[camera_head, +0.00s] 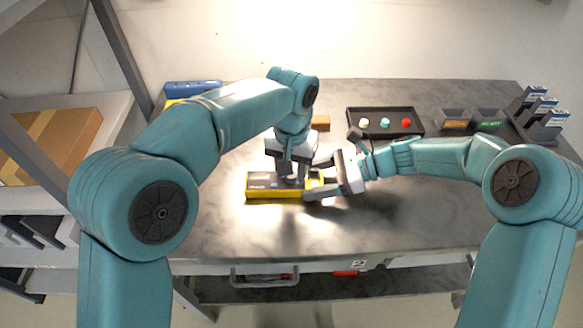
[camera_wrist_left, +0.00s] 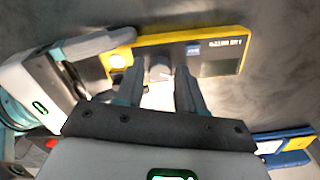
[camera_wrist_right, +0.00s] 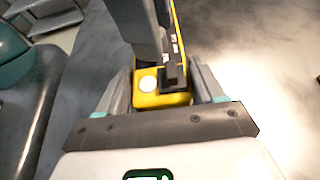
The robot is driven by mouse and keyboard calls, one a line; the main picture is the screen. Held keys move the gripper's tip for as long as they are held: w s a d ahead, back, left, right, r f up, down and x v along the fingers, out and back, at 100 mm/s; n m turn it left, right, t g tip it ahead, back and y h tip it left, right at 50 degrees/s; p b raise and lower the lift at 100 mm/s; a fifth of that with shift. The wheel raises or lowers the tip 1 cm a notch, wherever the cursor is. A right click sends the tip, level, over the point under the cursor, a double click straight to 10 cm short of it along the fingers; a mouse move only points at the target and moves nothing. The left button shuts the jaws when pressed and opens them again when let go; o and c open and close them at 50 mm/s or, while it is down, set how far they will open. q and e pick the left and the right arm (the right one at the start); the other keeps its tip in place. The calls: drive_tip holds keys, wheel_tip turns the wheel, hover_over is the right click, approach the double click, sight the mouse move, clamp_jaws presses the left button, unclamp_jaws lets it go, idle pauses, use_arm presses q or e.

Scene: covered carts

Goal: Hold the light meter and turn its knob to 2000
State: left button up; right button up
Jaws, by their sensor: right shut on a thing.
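The light meter (camera_head: 258,196) is a yellow-edged dark box lying on the grey table. It also shows in the left wrist view (camera_wrist_left: 222,50), with a grey knob (camera_wrist_left: 160,71) on its face and a white round sensor (camera_wrist_left: 118,61) at one end. My right gripper (camera_head: 314,183) is shut on the sensor end, a finger on each side of the yellow body (camera_wrist_right: 160,99) in the right wrist view. My left gripper (camera_head: 288,177) points down over the knob, its open fingers on either side of it. The knob's setting is not readable.
A black tray (camera_head: 385,131) with white, teal and red round pieces stands behind. Two grey bins (camera_head: 454,121) and a dark rack (camera_head: 540,118) are at the back right. A blue case (camera_head: 193,88) lies at the back left. The front of the table is clear.

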use_arm(q)
drive_tip(key=shift+f, duration=0.1)
clamp_jaws()
drive_tip(key=shift+m, duration=0.3)
drive_tip(key=m, duration=1.2)
drive_tip(key=shift+m, duration=0.3)
drive_tip(key=shift+s+m, duration=0.1)
drive_tip(key=shift+m, duration=2.1)
